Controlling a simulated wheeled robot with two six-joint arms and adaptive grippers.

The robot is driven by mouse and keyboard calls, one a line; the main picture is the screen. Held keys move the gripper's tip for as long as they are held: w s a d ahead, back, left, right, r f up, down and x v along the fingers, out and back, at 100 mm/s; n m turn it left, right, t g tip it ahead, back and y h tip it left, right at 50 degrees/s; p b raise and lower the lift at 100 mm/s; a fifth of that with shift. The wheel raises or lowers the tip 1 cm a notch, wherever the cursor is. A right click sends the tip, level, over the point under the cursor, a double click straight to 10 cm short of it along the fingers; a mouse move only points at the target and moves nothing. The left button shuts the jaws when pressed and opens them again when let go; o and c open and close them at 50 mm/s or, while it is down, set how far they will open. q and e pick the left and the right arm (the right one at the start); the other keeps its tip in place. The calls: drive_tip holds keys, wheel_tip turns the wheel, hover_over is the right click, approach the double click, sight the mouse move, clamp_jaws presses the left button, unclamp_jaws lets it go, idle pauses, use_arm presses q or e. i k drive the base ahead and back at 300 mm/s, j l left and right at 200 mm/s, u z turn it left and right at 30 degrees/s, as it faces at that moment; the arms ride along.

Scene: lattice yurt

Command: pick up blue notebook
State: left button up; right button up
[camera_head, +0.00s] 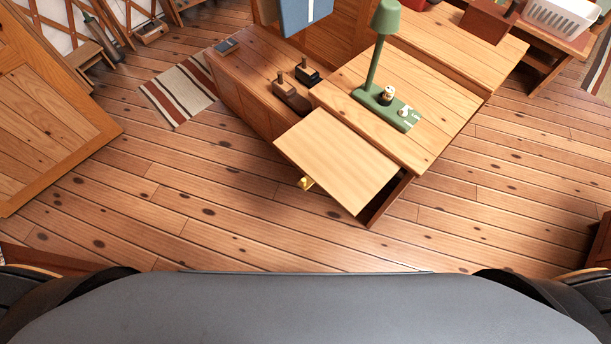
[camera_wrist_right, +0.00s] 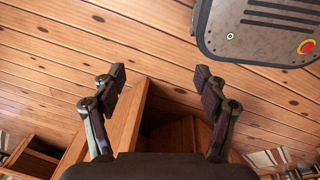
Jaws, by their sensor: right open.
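A blue flat thing (camera_head: 306,14) with a white stripe is at the top edge of the head view, partly cut off. I cannot tell whether it is the blue notebook. Neither gripper shows in the head view, and my left gripper is not seen.
A wooden desk (camera_head: 445,105) holds a green lamp (camera_head: 372,92). A pale panel with a brass knob (camera_head: 335,160) juts from its front. A lower cabinet (camera_head: 235,88) bears small dark tools. A white basket (camera_head: 560,22) stands at the right. Floor in front is clear.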

sight(227, 47)
drive_tip(key=i+j+u, duration=1.2)
drive_tip(key=i, duration=0.2)
drive_tip(key=i+u, duration=0.35)
drive_tip(key=i, duration=0.15)
drive_tip(key=i+j+z, duration=0.15)
drive_tip(key=i+z, duration=0.25)
drive_tip(key=i, duration=0.2)
drive_tip(key=i+j+z, duration=0.4)
drive_tip(key=i, duration=0.2)
drive_tip(key=i+j+z, duration=0.4)
drive_tip(key=i+j, duration=0.1)
